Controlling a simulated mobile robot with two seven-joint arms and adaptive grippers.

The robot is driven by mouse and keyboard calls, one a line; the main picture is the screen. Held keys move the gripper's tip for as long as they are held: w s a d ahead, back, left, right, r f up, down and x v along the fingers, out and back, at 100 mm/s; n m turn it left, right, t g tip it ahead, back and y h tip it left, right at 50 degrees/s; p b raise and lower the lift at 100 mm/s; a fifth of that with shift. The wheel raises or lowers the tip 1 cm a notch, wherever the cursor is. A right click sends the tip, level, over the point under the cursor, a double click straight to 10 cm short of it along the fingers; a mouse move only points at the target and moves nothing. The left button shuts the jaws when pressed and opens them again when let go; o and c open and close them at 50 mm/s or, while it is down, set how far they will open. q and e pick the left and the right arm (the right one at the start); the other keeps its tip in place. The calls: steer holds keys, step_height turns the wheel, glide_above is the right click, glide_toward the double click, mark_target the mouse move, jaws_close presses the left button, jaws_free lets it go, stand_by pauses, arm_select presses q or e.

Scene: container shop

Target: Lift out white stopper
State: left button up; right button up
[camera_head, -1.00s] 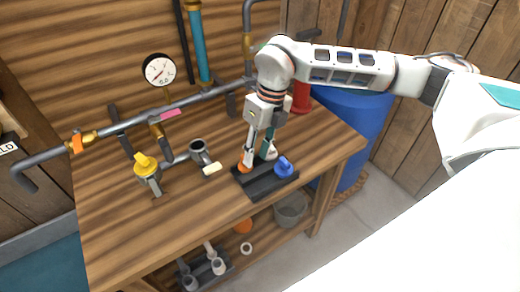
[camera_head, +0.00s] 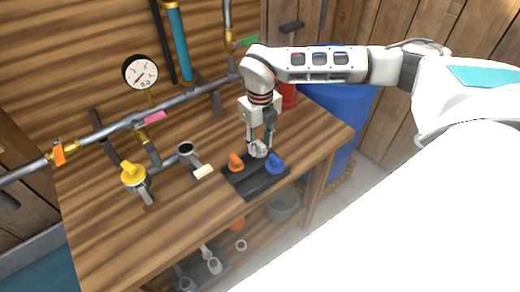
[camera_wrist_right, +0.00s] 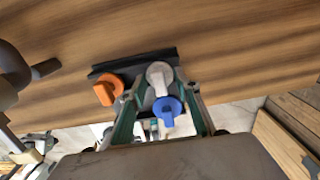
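The white stopper (camera_head: 258,150) sits upright in the black rack (camera_head: 252,185) on the workbench, between an orange stopper (camera_head: 236,162) and a blue stopper (camera_head: 274,163). The right wrist view shows the white stopper (camera_wrist_right: 159,75) from above, with the blue one (camera_wrist_right: 167,108) nearer and the orange one (camera_wrist_right: 108,90) at left. My right gripper (camera_head: 259,146) points down over the rack with one finger on each side of the white stopper. In the wrist view the fingers (camera_wrist_right: 158,97) are apart, with visible gaps beside the stopper. My left gripper is not in view.
A yellow-handled valve (camera_head: 133,174) and a grey pipe fitting (camera_head: 188,152) stand left of the rack on the wooden bench. A pipe with a gauge (camera_head: 141,72) runs behind. A blue barrel (camera_head: 345,115) stands right of the bench.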

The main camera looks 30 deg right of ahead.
steer(key=shift+f, duration=0.15)
jaws_close()
